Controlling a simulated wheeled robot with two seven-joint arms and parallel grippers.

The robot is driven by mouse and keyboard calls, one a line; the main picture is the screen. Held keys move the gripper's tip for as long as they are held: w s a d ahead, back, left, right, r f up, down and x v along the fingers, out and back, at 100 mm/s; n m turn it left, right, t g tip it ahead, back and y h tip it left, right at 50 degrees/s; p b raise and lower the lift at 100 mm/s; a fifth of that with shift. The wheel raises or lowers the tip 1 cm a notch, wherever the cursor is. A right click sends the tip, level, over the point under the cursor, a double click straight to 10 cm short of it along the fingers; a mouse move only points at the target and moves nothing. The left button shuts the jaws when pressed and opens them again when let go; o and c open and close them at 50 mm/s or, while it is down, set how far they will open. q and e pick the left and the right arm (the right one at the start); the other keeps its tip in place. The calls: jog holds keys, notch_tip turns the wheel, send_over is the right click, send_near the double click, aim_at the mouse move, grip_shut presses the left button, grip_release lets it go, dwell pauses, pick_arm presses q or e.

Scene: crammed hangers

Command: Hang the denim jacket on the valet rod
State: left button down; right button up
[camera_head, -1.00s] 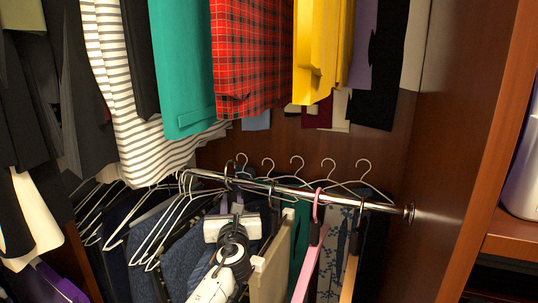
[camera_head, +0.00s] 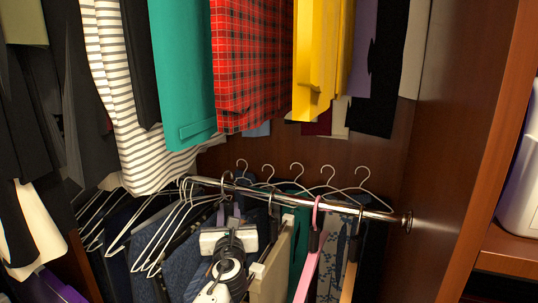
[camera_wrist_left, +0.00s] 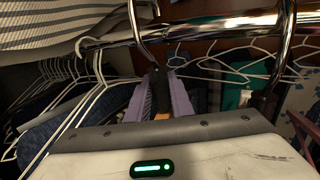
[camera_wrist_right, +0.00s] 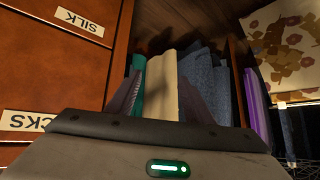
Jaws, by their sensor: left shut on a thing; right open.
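My left gripper (camera_head: 229,213) is shut on the dark neck of a metal-hooked hanger (camera_wrist_left: 154,72). The hanger's hook (camera_head: 227,178) rises to the chrome valet rod (camera_head: 300,193); I cannot tell whether it bears on the rod. Blue denim-like cloth (camera_head: 182,268), which looks like the denim jacket, hangs below and beside the gripper, largely hidden by my arm. The rod also shows in the left wrist view (camera_wrist_left: 215,25). My right gripper (camera_wrist_right: 162,98) is open and empty in the right wrist view, with blue denim-like cloth (camera_wrist_right: 198,78) beyond its fingers.
White hangers (camera_head: 165,235) crowd the rod's left. A pink hanger (camera_head: 316,240) and a cream garment (camera_head: 270,265) hang to the right. Striped (camera_head: 125,110), teal (camera_head: 183,70), red plaid (camera_head: 252,65) and yellow (camera_head: 315,60) clothes hang above. Labelled drawers (camera_wrist_right: 55,70) stand left of my right gripper.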

pick_arm(q)
jog(key=shift+s+a+r+p, duration=0.1)
jog(key=shift+s+r+p, duration=0.15)
jog(key=shift+s+p, duration=0.1)
jog(key=shift+s+a+p, duration=0.2)
jog(key=shift+s+p, duration=0.2)
jog(key=shift+p, duration=0.1)
jog(key=shift+s+a+p, duration=0.25)
jog(key=shift+s+p, duration=0.4)
jog(key=shift+s+a+p, duration=0.15)
jog(key=shift+s+p, duration=0.25)
jog(key=shift+s+a+p, duration=0.2)
jog(key=shift+s+p, duration=0.2)
jog(key=shift+s, duration=0.05)
jog(key=shift+s+f, duration=0.1)
jog(key=shift+s, duration=0.05)
pick_arm(e)
jog(key=r, duration=0.1)
jog(key=s+d+r, duration=0.1)
jog(key=r, duration=0.1)
jog(key=shift+d, duration=0.1)
pick_arm(q)
jog(key=shift+s, duration=0.1)
pick_arm(e)
jog(key=shift+s+f, duration=0.15)
